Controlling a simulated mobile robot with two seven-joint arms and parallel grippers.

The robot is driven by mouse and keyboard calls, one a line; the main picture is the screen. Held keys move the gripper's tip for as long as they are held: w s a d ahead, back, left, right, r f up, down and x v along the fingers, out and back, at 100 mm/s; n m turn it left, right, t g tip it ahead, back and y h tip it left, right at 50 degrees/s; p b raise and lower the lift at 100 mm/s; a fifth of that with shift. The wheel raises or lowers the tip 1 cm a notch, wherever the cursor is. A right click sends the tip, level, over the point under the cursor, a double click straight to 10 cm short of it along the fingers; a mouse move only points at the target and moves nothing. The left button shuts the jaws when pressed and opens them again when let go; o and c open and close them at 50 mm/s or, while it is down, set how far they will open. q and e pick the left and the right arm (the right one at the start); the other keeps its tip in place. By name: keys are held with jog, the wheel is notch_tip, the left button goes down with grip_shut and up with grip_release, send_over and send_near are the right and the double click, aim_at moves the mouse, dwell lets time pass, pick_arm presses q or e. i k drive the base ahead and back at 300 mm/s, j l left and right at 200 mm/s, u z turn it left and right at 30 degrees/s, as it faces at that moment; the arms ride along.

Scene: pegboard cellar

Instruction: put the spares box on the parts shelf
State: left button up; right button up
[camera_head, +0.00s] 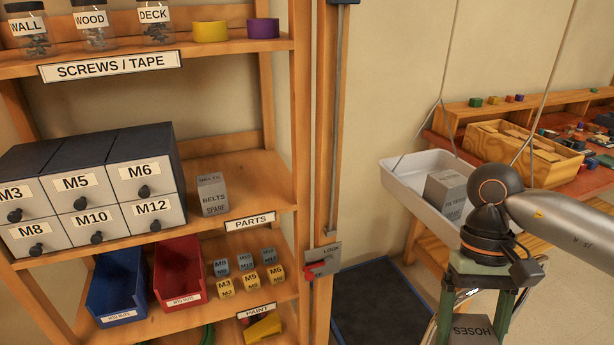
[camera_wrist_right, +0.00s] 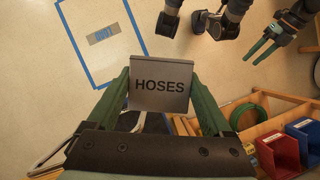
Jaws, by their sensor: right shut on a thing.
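My right gripper (camera_head: 474,300) points down at the lower right of the head view, shut on a grey box marked HOSES (camera_head: 475,331). In the right wrist view the HOSES box (camera_wrist_right: 160,84) sits between the green fingers. The parts shelf (camera_head: 240,195), with a PARTS label on its front edge, is at left, apart from the gripper. A grey box marked BELTS SPARE (camera_head: 212,194) stands on it, right of the drawer cabinet. A grey FILTERS box (camera_head: 445,192) sits in the white hanging tray (camera_head: 405,180). My left gripper (camera_wrist_right: 262,42) shows only in the wrist view; its opening is unclear.
The drawer cabinet (camera_head: 95,185) fills the shelf's left; bare shelf remains right of the BELTS box. Below are blue (camera_head: 118,285) and red (camera_head: 180,270) bins and small labelled blocks. A wooden post with a LOCK lever (camera_head: 322,262) edges the rack. A workbench is at right.

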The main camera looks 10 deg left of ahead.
aim_at(259, 196)
jog(key=i+j+u, duration=0.1)
jog(key=u, duration=0.25)
jog(key=i+j+u, duration=0.1)
jog(key=j+u, duration=0.25)
jog(key=i+j, duration=0.55)
jog(key=j, duration=0.15)
